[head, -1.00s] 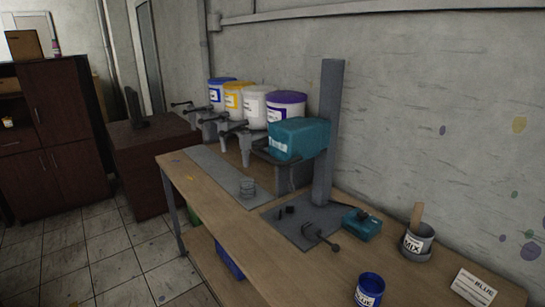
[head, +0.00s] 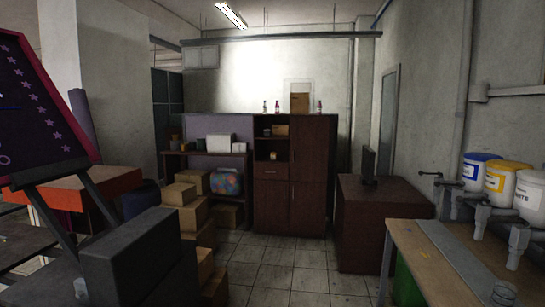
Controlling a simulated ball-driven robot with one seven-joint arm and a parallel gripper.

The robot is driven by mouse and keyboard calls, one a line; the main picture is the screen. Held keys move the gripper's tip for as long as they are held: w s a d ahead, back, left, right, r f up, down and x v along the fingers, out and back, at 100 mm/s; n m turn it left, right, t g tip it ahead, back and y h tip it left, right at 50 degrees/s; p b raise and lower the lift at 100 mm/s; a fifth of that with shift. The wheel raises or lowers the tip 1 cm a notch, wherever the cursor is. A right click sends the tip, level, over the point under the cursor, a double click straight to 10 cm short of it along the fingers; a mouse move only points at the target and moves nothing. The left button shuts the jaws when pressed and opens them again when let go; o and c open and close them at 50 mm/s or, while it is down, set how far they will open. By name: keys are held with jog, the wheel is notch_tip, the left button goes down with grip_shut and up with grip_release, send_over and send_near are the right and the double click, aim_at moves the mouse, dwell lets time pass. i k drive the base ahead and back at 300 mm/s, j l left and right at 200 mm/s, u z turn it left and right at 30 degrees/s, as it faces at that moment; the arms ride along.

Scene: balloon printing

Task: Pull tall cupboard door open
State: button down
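The tall cupboard (head: 272,183) is dark brown wood and stands across the room, near the middle of the head view. Its tall upper right door (head: 312,150) looks closed, flush with the front. Small handles show near the door seam, too small to make out well. On its left side are open shelves (head: 272,150) and a drawer (head: 270,171), with lower doors (head: 272,208) below that also look closed. My gripper is not in view, so the cupboard stands apart from anything of mine that I can see.
Stacked cardboard boxes (head: 187,210) stand left of the cupboard. A brown desk (head: 385,232) with a monitor stands right of it. The wooden workbench (head: 420,265) runs along the right. A dark easel (head: 40,100) and grey box (head: 138,255) fill the near left. Tiled floor (head: 280,265) is clear between.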

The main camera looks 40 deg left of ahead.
aim_at(309, 135)
jog(key=u, duration=1)
jog(key=i, duration=6.85)
jog(key=j+u, duration=0.05)
jog(key=j, duration=0.1)
